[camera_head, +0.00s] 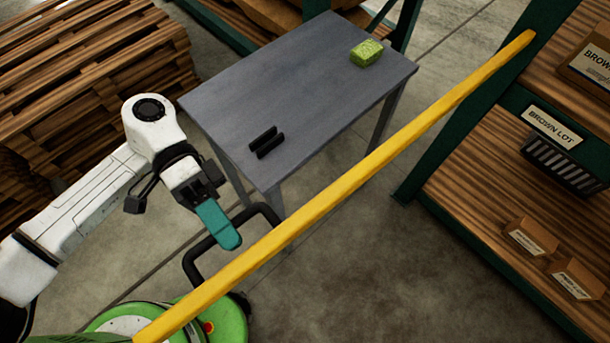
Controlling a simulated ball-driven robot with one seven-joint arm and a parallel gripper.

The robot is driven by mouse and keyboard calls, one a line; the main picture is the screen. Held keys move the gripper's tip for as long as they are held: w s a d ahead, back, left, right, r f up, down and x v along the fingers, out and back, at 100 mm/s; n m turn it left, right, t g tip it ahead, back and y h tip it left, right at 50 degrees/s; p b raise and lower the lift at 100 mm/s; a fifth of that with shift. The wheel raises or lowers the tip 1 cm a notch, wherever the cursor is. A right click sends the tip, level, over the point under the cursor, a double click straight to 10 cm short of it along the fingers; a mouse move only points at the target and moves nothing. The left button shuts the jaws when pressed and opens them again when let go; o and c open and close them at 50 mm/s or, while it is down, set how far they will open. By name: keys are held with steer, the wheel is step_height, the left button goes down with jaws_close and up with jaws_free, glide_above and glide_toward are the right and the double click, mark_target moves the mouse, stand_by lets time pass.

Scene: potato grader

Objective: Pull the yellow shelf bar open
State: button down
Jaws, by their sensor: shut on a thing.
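The yellow shelf bar (340,190) runs diagonally from the lower left to the upper right. Its far end overlaps the dark green post of the shelf (470,110); whether it is latched there cannot be told. Its near end is at the bottom edge of the picture. My gripper (203,193) is on the left side of the bar, with black fingers shut on a teal block-like object (219,225). The teal object points down toward the bar, and a small gap shows between them in the picture. The gripper is not on the bar.
A grey table (310,80) stands beyond the bar, with two black pieces (266,142) and a green sponge (367,52) on it. Wooden pallets (90,70) are stacked at left. The shelf at right holds boxes and a dark basket (560,160). Floor is clear at lower middle.

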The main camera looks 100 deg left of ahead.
steer(key=shift+m+g+h, duration=0.3)
steer(key=shift+a+f+b+v, duration=0.1)
steer(key=shift+f+b+v, duration=0.1)
steer(key=shift+v, duration=0.5)
steer(key=shift+a+f+b+v, duration=0.1)
steer(key=shift+b+v, duration=0.1)
steer(key=shift+v, duration=0.5)
steer(key=shift+f+b+v, duration=0.15)
steer(key=shift+b+v, duration=0.05)
steer(key=shift+v, duration=0.5)
steer(key=c, duration=1.1)
jaws_free()
steer(key=shift+c, duration=0.2)
steer(key=shift+r, duration=0.15)
